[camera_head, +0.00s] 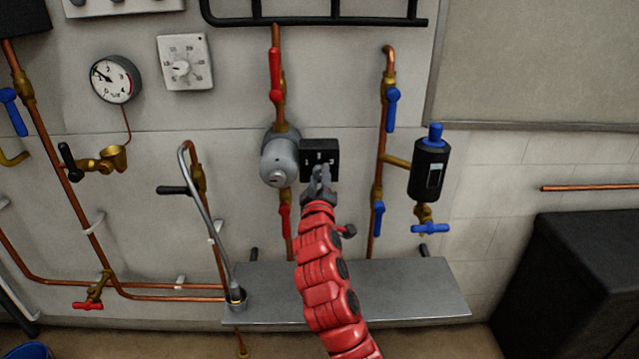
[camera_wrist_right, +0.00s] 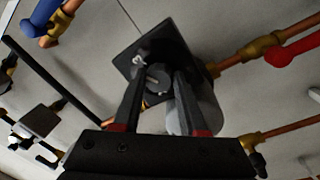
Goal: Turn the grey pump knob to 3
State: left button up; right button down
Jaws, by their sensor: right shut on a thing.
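The grey pump (camera_head: 279,162) sits on the copper pipe in the middle of the wall, with a black control box (camera_head: 319,147) on its right side. My right gripper (camera_head: 320,182) reaches up to the lower front of this box. In the right wrist view, the grey pump knob (camera_wrist_right: 158,77) lies between the two fingers of my right gripper (camera_wrist_right: 157,84), which are shut on it. White marks show on the black face around the knob, but I cannot read the setting. In the head view the knob is hidden behind the gripper. My left gripper is not in view.
A red-handled valve (camera_head: 275,74) is above the pump. A blue-capped black cylinder (camera_head: 429,170) is to the right. A grey shelf (camera_head: 410,285) juts out below. A gauge (camera_head: 116,79) and a white thermostat (camera_head: 185,62) are on the wall at left.

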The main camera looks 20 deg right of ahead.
jog(key=shift+f, duration=0.1)
dwell(0.3)
jog(key=shift+c, duration=2.3)
grip_release()
jog(key=p+v, duration=0.3)
jog(key=v, duration=1.4)
jog(key=shift+s, duration=0.2)
